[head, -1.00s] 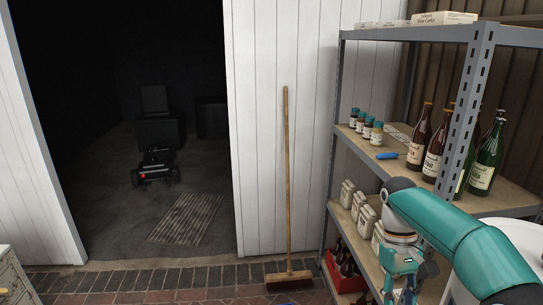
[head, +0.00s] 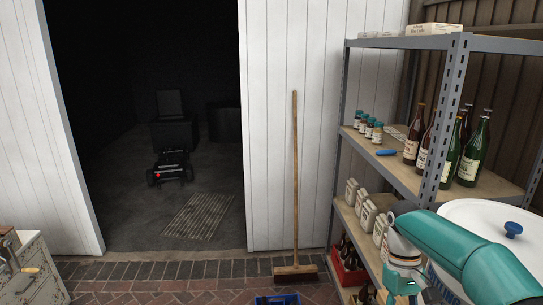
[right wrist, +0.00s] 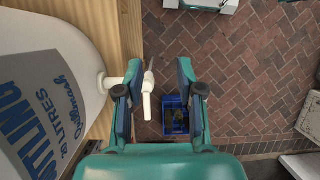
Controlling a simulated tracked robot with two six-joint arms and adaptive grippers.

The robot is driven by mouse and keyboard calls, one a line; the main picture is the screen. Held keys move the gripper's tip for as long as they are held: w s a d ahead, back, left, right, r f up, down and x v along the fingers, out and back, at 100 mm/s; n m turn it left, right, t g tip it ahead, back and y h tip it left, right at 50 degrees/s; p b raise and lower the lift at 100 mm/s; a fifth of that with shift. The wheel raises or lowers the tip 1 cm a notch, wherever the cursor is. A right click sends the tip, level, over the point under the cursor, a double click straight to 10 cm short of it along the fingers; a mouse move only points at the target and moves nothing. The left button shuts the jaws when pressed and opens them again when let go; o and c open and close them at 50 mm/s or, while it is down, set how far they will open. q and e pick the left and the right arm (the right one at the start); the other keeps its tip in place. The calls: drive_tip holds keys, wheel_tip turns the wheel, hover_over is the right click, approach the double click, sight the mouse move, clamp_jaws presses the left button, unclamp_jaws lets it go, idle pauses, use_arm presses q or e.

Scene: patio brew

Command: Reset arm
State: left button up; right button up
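My right arm comes in from the right in the head view. Its gripper (head: 402,287) hangs at the bottom, partly cut off, in front of the shelf. In the right wrist view the two fingers (right wrist: 161,80) are spread apart with nothing gripped. A white tap (right wrist: 146,100) on the white bottling bucket (right wrist: 85,50) shows beside the left finger; whether they touch I cannot tell. A blue crate (right wrist: 176,128) shows far below, between the fingers. My left gripper is not in view.
A metal shelf (head: 455,110) with bottles, small jars and a red crate (head: 347,272) stands right. A white lid with a blue knob (head: 513,229) is beside my arm. A broom (head: 295,180) leans on the wall. A cabinet (head: 35,270) stands left. The dark doorway is open.

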drive_tip(key=s+a+f+t+y, duration=0.15)
drive_tip(key=a+f, duration=0.25)
drive_tip(key=f, duration=0.6)
drive_tip(key=s+a+f+y, duration=0.15)
drive_tip(key=a+f, duration=0.35)
drive_tip(key=f, duration=0.6)
drive_tip(key=s+a+f+m+t, duration=0.1)
drive_tip(key=s+a+f, duration=0.1)
drive_tip(key=s+f, duration=0.3)
drive_tip(key=s+a+f+m+t+y, duration=0.1)
drive_tip(key=s+f, duration=0.4)
drive_tip(key=s, duration=0.6)
drive_tip(key=a+m+t, duration=0.1)
drive_tip(key=a, duration=0.1)
drive_tip(key=shift+s+a, duration=0.15)
drive_tip(key=shift+a, duration=0.15)
drive_tip(key=shift+f, duration=0.15)
